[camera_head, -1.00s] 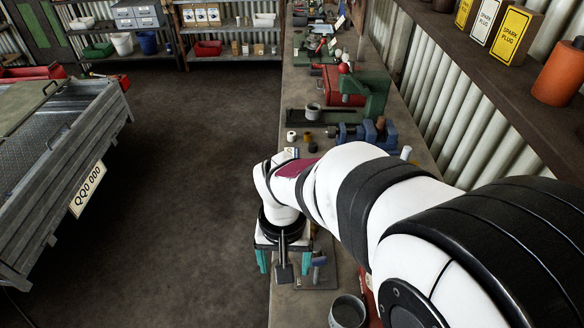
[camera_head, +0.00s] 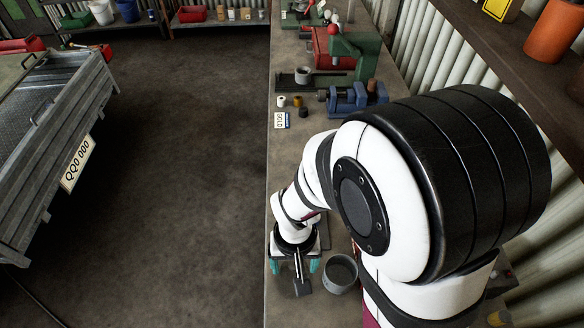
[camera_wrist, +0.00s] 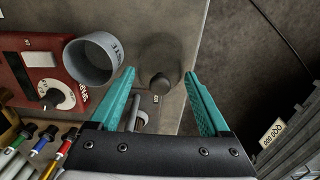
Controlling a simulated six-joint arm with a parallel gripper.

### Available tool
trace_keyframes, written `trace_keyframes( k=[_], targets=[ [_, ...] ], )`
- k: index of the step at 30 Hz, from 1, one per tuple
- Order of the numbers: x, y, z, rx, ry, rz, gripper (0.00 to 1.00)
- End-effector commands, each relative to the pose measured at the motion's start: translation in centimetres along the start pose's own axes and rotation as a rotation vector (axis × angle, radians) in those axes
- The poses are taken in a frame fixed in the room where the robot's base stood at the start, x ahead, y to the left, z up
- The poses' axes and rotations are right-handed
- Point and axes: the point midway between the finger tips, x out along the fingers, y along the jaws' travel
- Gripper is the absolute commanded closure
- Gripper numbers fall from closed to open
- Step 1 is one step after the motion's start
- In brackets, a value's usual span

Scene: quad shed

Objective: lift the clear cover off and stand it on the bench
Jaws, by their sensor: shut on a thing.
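My gripper (camera_wrist: 160,74) has its two teal fingers set wide on either side of a faint, see-through rounded shape, the clear cover (camera_wrist: 166,48), with a dark round knob (camera_wrist: 160,84) between the fingers. The jaws are shut on the cover. The bench (camera_wrist: 182,22) shows through it, and I cannot tell the gap below it. In the head view my gripper (camera_head: 295,266) is over the near part of the bench (camera_head: 300,150), close to its left edge; the cover cannot be made out there.
A grey cup (camera_wrist: 93,60) stands close beside the left finger, and also shows in the head view (camera_head: 340,274). A blue vise (camera_head: 352,98) sits farther along.

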Motion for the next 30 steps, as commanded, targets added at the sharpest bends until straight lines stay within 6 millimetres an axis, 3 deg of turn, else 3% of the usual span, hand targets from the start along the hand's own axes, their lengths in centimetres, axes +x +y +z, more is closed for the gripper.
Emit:
trace_keyframes(
  k=[20,21,24,30],
  targets=[
    [0.55,-0.01,-0.03,0.001,0.0,0.0,1.0],
    [0.55,-0.02,-0.03,0.001,0.001,0.0,0.14],
    [0.55,-0.01,-0.03,0.001,0.001,0.0,0.0],
    [0.55,-0.01,-0.02,0.001,0.0,0.0,0.0]
  ],
)
